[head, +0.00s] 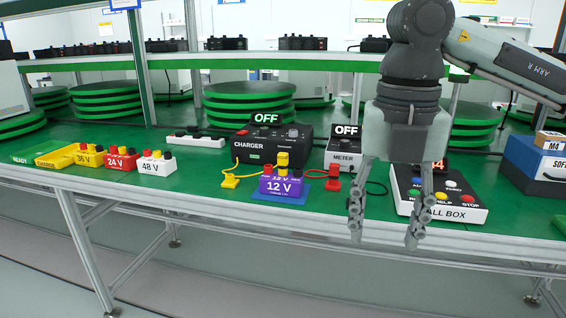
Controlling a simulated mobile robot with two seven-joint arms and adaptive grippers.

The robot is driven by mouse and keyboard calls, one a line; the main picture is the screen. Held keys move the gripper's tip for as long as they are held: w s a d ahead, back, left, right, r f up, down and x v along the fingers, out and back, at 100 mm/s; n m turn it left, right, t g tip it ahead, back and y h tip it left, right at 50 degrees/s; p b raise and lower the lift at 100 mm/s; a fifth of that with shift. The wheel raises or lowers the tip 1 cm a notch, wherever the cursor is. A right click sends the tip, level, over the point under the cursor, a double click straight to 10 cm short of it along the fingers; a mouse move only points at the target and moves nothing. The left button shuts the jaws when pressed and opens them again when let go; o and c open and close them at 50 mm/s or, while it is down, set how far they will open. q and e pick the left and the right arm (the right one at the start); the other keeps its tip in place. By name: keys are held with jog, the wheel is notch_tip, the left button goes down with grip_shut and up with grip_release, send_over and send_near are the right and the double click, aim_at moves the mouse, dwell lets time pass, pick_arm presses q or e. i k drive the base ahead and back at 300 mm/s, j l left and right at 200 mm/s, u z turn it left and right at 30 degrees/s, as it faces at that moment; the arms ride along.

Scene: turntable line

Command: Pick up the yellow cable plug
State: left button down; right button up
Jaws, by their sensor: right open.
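A yellow cable plug (230,182) lies on the green bench top, left of the purple 12 V battery (283,187), with a yellow cable running up to the black charger (272,146). Another yellow piece (283,160) stands on top of the 12 V battery; I cannot tell whether it is a plug or a terminal. My right gripper (385,233) is open and points down at the bench's front edge. It is well to the right of both yellow pieces, with nothing seen between its fingers. My left gripper is not in view.
A red plug (333,179) stands right of the battery, near the meter (344,153). The call box (440,205) is partly behind my right gripper. The 36 V, 24 V and 48 V batteries (157,165) stand at the left.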

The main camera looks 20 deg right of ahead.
aim_at(282, 157)
jog(key=i, duration=1.5)
